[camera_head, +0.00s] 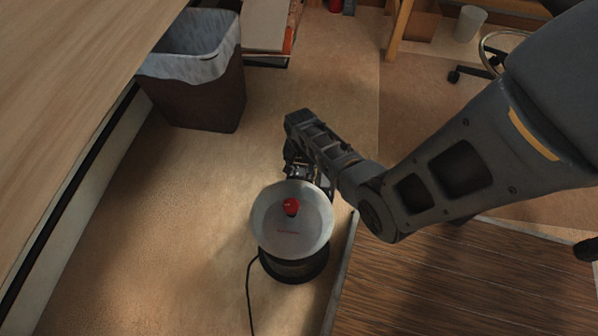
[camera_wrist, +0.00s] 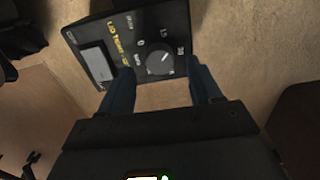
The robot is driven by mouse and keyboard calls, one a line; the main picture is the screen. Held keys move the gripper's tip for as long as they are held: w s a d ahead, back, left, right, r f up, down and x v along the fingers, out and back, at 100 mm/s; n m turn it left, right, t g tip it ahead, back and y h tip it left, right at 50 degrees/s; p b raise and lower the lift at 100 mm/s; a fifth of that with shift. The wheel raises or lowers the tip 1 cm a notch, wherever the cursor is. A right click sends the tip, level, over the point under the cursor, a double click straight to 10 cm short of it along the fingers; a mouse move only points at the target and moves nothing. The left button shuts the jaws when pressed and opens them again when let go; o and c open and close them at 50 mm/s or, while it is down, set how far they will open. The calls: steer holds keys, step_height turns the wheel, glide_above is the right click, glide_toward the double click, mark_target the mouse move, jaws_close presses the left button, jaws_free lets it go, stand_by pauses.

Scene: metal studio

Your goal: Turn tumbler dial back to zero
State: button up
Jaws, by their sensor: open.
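A round silver-topped appliance (camera_head: 308,240) with a red knob (camera_head: 291,207) and a black base stands on the floor in the head view. The wrist view shows a black control panel (camera_wrist: 115,35) with yellow lettering and a light rectangle. A round grey dial (camera_wrist: 160,64) with a pale pointer mark is on it; its setting is too small to read surely. My gripper (camera_wrist: 160,70) is open, with one finger on each side of the dial in the picture. I cannot tell whether they touch it. In the head view my gripper is largely hidden behind the appliance top.
A dark bin (camera_head: 205,100) with a pale liner stands at upper left, beside a wooden tabletop (camera_head: 70,100). A dark wood surface (camera_head: 470,285) lies at lower right. A black cord (camera_head: 249,295) runs from the appliance across the floor. Bare floor (camera_head: 180,230) lies left of the appliance.

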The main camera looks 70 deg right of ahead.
mark_target(300, 174)
steer(key=shift+f+b, duration=0.5)
steer(key=shift+f, duration=0.8)
steer(key=shift+c, duration=0.4)
steer(key=c, duration=1)
steer(key=shift+o, duration=0.2)
